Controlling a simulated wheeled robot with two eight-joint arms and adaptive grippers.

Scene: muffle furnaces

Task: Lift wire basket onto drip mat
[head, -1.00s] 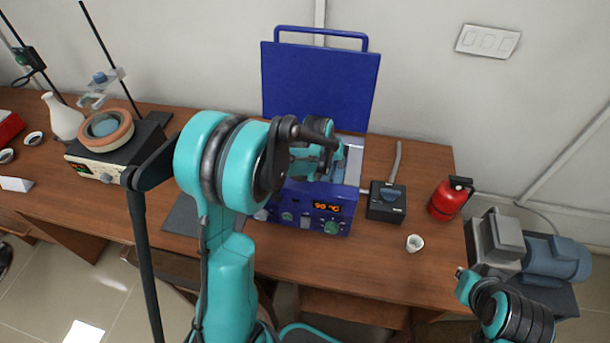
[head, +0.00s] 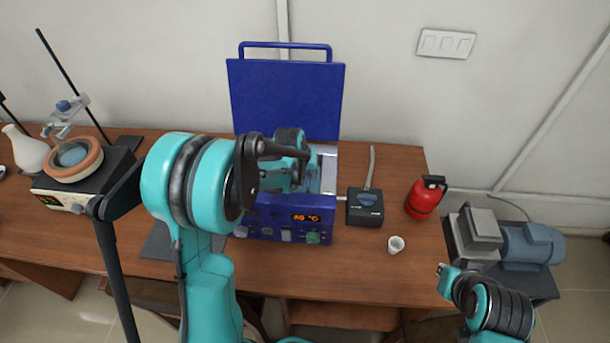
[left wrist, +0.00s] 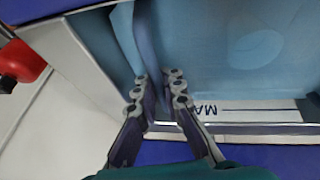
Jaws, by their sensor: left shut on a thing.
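My left gripper (head: 300,180) reaches down into the open blue water bath (head: 285,238). In the left wrist view its fingers (left wrist: 158,90) are closed around a blue-grey upright strip (left wrist: 146,45), which looks like part of the wire basket. The rest of the basket is not clear there, and in the head view my arm and hand hide it. The drip mat (head: 163,243) looks like the dark flat sheet on the table left of the bath, partly hidden by my left arm. My right arm's end (head: 444,271) is at lower right, too small to read.
The bath's raised blue lid (head: 285,100) stands behind it. A black control box (head: 365,208), a white cup (head: 396,245) and a red extinguisher (head: 426,198) are to its right. A hotplate with a bowl (head: 75,160) and stands are at left. Front table at centre right is clear.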

